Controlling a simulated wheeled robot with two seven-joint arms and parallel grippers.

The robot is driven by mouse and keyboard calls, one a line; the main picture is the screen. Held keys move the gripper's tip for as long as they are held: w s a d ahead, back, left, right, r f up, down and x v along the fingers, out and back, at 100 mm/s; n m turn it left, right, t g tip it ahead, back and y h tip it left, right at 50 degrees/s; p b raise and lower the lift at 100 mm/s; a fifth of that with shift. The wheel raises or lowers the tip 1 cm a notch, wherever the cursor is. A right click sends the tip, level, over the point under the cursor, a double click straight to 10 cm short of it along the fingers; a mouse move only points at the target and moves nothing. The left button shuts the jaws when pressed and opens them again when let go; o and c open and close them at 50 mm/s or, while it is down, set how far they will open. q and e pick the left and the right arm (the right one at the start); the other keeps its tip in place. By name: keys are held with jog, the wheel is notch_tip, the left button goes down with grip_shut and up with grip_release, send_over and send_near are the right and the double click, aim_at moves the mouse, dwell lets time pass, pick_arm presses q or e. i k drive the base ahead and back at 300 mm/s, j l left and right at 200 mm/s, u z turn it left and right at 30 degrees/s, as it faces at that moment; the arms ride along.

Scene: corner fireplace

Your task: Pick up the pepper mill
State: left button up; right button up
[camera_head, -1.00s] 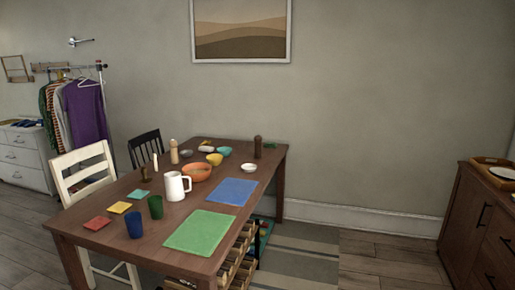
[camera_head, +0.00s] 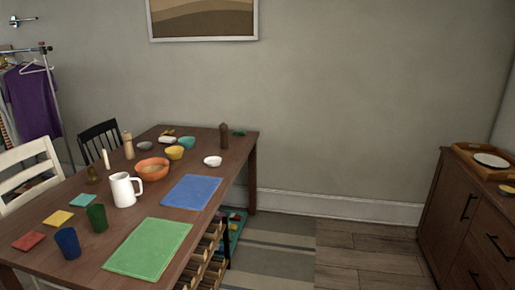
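Two mill-shaped things stand upright on the brown wooden table (camera_head: 215,165). A dark brown one, which looks like the pepper mill (camera_head: 224,136), is near the table's far right corner. A tall pale wooden one (camera_head: 128,146) stands at the far left side, by the black chair. I cannot tell for certain which of them is the pepper mill. Neither of my grippers is in view.
The table also holds a white pitcher (camera_head: 124,190), an orange bowl (camera_head: 152,170), a small white bowl (camera_head: 213,161), blue (camera_head: 192,191) and green (camera_head: 148,248) placemats, and cups. A cabinet (camera_head: 436,210) stands right. Floor (camera_head: 350,245) between them is clear. A wine rack sits under the table.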

aim_at(224, 141)
jog(key=i+l+z, duration=0.25)
jog(key=i, duration=0.45)
jog(key=i+z, duration=0.25)
jog(key=i, duration=0.5)
jog(key=i+u, duration=0.2)
jog(key=i, duration=0.3)
jog(key=i+l+u, duration=0.15)
jog(key=i, duration=0.35)
jog(key=i+l+u, duration=0.2)
jog(key=i, duration=0.3)
jog(key=i+l+u, duration=0.2)
jog(key=i, duration=0.25)
